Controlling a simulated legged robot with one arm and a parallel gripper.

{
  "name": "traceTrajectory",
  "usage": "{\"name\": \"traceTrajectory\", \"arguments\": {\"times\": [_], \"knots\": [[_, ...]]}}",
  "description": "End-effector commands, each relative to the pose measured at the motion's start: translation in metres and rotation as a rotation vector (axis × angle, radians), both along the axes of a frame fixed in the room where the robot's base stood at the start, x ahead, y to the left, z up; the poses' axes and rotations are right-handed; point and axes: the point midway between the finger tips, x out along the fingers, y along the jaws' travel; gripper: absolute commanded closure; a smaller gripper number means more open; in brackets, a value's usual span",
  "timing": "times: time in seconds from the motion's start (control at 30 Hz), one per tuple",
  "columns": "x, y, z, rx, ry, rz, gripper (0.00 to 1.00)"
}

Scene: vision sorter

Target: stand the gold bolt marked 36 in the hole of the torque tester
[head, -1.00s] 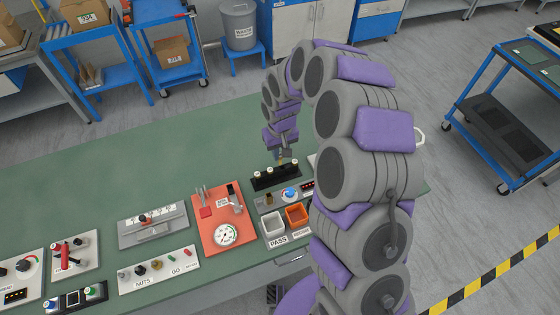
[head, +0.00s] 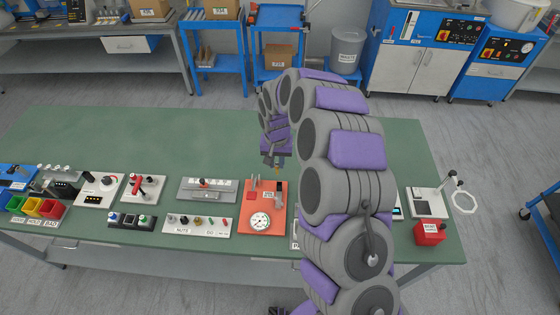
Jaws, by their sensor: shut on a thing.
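The torque tester appears to be the orange-red plate (head: 249,203) with a round white dial (head: 260,221) at its front and upright parts at its back. Its hole is too small to make out. My gripper (head: 273,161) is above and just behind the back edge of this plate, pointing down. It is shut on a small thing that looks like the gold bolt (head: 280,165). The mark 36 cannot be read at this size, and the bolt's tilt cannot be told.
My arm hides the bench just right of the tester. A grey device (head: 208,189) and a nuts and go/no-go strip (head: 197,225) lie to the left. A red box (head: 430,232) stands far right. The green bench top (head: 150,135) behind the devices is clear.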

Motion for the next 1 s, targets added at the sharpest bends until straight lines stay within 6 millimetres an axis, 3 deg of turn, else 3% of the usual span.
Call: {"name": "traceTrajectory", "arguments": {"times": [0.6, 1.0], "knots": [[-0.001, -0.002, -0.046, 0.001, 0.001, 0.000, 1.00], [0.000, -0.004, -0.055, 0.005, -0.001, 0.000, 1.00]]}}
